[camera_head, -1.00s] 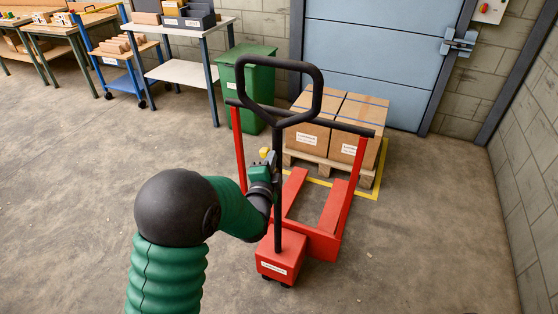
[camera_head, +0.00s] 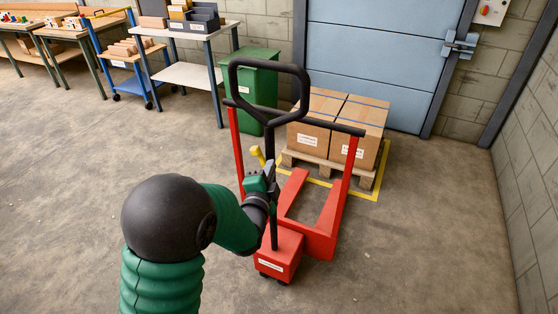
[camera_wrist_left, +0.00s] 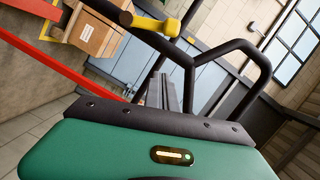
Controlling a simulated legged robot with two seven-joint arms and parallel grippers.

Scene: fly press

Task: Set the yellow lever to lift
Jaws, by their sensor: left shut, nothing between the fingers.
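The yellow lever (camera_head: 257,155) sticks out to the left of the black tiller shaft (camera_head: 270,146) of the red pallet truck (camera_head: 281,250). Its end tilts up and to the left. My left gripper (camera_head: 269,168) is shut and empty, just below and beside the lever at the shaft. In the left wrist view the lever (camera_wrist_left: 155,24) lies across the top, beyond the shut fingers (camera_wrist_left: 163,92), with a visible gap. Lever markings cannot be read. My right gripper is not in view.
The tiller's black loop handle (camera_head: 268,64) rises above my gripper. Behind the truck, boxes (camera_head: 345,105) stand on a wooden pallet (camera_head: 325,170). A green bin (camera_head: 255,85) stands behind left. The floor is open on both sides.

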